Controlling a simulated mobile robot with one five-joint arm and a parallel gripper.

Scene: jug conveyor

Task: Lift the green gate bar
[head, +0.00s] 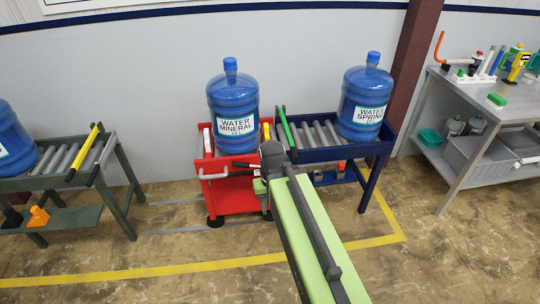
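The green gate bar (286,128) lies slanted at the left end of the blue roller conveyor (345,152), beside the red cart. My arm reaches up from the bottom of the head view, and its dark end (272,154) appears just below and left of the bar's near end. The fingers of my gripper cannot be made out there, so I cannot tell whether they are open or whether they touch the bar.
A blue "Water Spring" jug (364,98) stands on the blue conveyor's rollers. A "Water Mineral" jug (233,108) stands on the red cart (233,196). A green conveyor (122,158) with a yellow bar (85,146) is at left. A grey workbench (460,85) is at right.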

